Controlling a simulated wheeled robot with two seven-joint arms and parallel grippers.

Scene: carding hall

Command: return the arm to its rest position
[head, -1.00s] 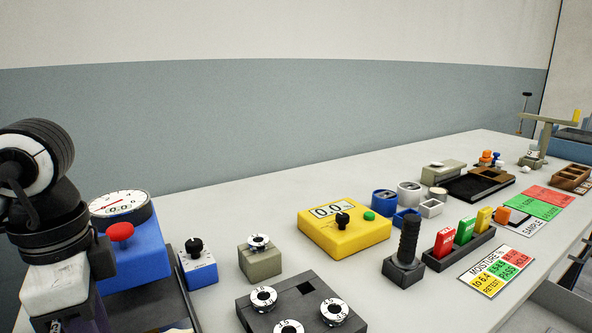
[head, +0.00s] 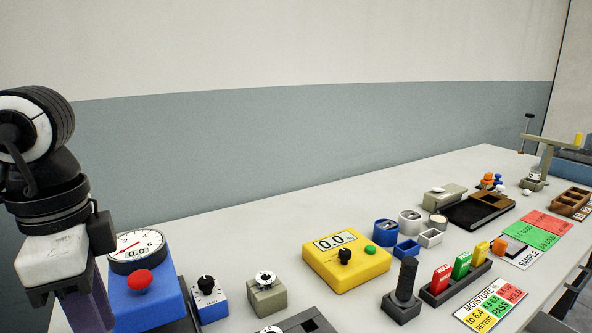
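One of my arms comes in from the left edge of the head view, with a black and white wrist and a white block above a dark purple part. This is my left arm by its side of entry. Its fingertips are cut off or hidden at the lower left, so its grip does not show. The arm stands in front of and left of a blue gauge box (head: 146,297) with a round dial and a red button (head: 139,281). My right arm and gripper are not in view.
The long pale table (head: 240,232) holds a small blue knob box (head: 209,301), a yellow meter (head: 346,262), a black upright handle (head: 404,287), a rack of coloured tags (head: 456,284) and a moisture card (head: 491,303). Its back strip along the wall is clear.

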